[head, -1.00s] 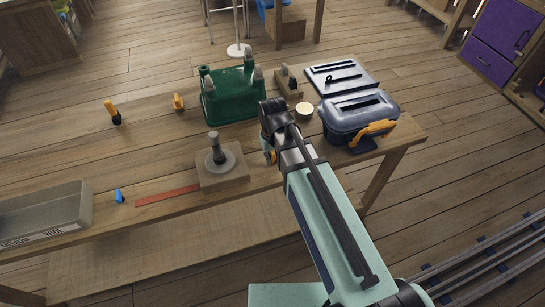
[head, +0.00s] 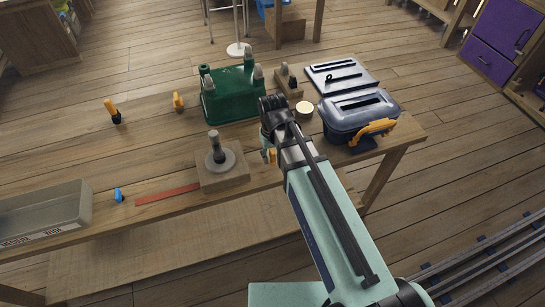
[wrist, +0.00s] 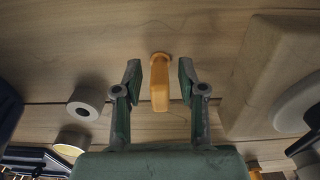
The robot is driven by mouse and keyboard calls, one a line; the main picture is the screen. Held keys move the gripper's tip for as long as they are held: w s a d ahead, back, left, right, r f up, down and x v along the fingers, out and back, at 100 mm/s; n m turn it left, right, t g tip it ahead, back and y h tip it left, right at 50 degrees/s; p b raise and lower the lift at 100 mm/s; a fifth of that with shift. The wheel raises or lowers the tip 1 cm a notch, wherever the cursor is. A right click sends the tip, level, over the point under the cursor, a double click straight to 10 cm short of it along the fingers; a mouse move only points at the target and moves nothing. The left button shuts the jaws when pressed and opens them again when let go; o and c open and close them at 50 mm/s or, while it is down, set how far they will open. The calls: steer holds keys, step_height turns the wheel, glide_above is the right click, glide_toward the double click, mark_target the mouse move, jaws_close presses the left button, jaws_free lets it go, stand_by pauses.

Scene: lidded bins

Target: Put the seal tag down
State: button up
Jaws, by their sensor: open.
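The seal tag, an orange upright piece (wrist: 160,85), is between the fingers of my gripper (wrist: 160,74) in the wrist view. My gripper is open, with a gap between each finger and the tag. The tag's far end appears to meet the wooden tabletop. In the head view, a small part of the orange tag (head: 273,156) shows beside my gripper at the table's front edge, right of the wooden block. My wrist hides most of the gripper there.
A wooden block with a grey post (head: 217,158) stands close left. A green bin (head: 232,98) and small cream cup (head: 304,109) are behind. A blue lidded bin (head: 358,115) with an orange clasp stands right. A grey tray (head: 75,210) is far left.

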mark_target(272, 151)
step_height(272, 151, up, 11)
steer(key=shift+r+b, duration=0.1)
steer(key=shift+b, duration=0.65)
